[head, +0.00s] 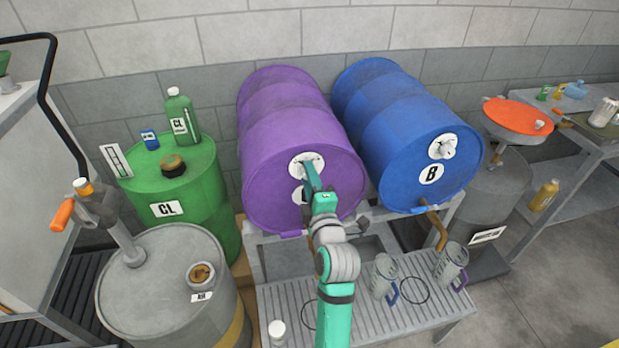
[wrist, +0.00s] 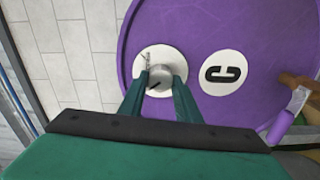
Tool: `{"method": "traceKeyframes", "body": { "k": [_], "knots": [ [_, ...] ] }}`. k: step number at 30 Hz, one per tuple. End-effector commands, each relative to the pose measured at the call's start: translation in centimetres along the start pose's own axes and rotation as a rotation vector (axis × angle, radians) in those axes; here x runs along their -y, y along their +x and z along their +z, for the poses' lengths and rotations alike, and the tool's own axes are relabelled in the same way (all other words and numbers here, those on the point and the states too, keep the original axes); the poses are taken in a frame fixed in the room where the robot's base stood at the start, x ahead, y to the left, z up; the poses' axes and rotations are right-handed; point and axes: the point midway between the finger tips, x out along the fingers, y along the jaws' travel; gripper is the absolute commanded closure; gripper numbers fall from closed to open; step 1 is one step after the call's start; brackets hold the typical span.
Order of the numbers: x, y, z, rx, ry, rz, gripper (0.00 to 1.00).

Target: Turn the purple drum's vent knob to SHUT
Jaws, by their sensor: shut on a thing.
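The purple drum (head: 285,120) lies on its side on a rack, its round end facing me; it also fills much of the wrist view (wrist: 200,30). Its vent knob (wrist: 159,80) is a grey round knob with a dark pointer mark, set on a white dial plate (wrist: 147,58). The mark slants toward the lower left in the wrist view; the dial's lettering is too small to read. My gripper (wrist: 160,86) is shut on the knob, one finger on each side. In the head view my gripper (head: 311,168) hides most of the knob.
A blue drum (head: 400,130) marked B lies to the right with its own vent knob (head: 443,147). A green drum (head: 195,190) and grey drum (head: 150,295) stand at left.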

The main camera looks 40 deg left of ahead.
Motion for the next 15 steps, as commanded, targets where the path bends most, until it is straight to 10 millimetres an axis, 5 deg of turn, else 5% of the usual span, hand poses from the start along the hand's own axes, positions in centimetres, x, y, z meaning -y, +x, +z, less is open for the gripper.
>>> {"method": "traceKeyframes", "body": {
  "k": [15],
  "knots": [
    [0.31,0.03,-0.35,-0.007,-0.132,-0.005,0.92]
  ]
}}
